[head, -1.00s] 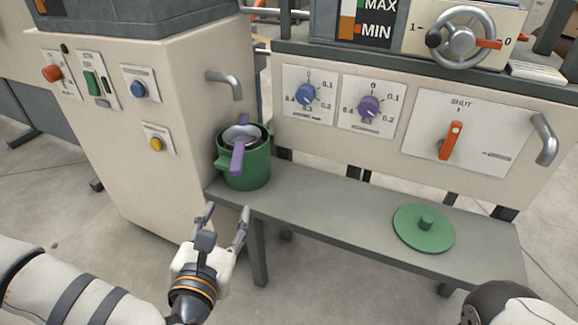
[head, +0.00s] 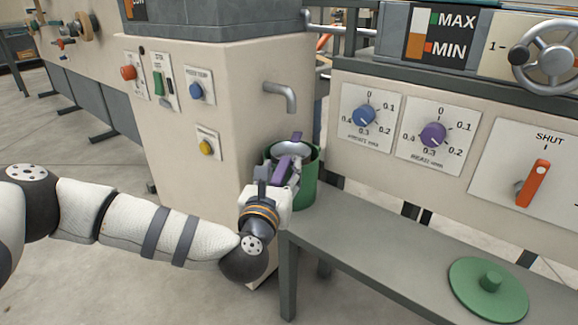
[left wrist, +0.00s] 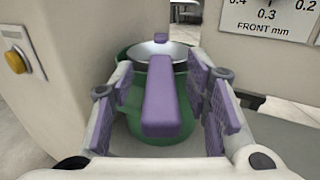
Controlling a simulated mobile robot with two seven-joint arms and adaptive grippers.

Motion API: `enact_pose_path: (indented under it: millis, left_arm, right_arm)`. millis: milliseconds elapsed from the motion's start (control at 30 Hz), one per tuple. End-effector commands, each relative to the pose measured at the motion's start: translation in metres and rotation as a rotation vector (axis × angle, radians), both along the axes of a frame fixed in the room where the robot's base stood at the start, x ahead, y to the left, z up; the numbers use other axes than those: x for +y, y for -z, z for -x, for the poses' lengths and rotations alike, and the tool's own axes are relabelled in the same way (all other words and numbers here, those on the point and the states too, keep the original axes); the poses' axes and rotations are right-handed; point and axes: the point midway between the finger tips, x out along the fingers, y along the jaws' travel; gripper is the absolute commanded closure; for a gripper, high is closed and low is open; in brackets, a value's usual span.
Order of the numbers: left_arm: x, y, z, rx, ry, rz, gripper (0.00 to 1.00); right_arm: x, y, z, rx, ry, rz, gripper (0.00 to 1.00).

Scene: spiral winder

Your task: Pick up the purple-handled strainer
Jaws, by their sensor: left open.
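The strainer has a purple handle (left wrist: 158,98) and a metal bowl (head: 290,148), and rests in the mouth of a green pot (head: 305,190). The pot stands at the left end of the grey bench, under a bent metal spout. My left gripper (head: 284,172) is at the pot's near side. In the left wrist view its two purple-padded fingers (left wrist: 168,110) are open, one on each side of the handle, with a gap on both sides. The handle points toward the gripper. In the head view the gripper partly hides the handle and pot. My right gripper is not in view.
The metal spout (head: 282,94) overhangs the pot from the beige cabinet (head: 240,70). A green lid (head: 488,288) lies on the right part of the grey bench (head: 380,255). The bench between pot and lid is clear. A panel with knobs stands behind.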

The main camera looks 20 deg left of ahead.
Motion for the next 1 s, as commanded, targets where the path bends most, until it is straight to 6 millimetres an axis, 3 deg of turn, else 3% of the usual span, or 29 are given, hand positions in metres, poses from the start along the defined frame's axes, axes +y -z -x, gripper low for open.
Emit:
enact_pose_path:
  millis: [200,400,767,1000]
  left_arm:
    - [0.000,-0.001,-0.001,0.000,0.001,0.000,0.59]
    - [0.000,-0.001,-0.001,0.000,0.000,0.000,1.00]
    - [-0.001,-0.004,0.000,-0.001,0.001,0.000,1.00]
    - [-0.003,-0.041,0.001,-0.007,0.001,0.001,1.00]
  right_arm:
    - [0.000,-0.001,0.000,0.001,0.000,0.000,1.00]
    - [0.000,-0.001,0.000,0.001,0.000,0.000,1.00]
    - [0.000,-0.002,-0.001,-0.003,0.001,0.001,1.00]
    - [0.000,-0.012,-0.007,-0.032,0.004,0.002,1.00]
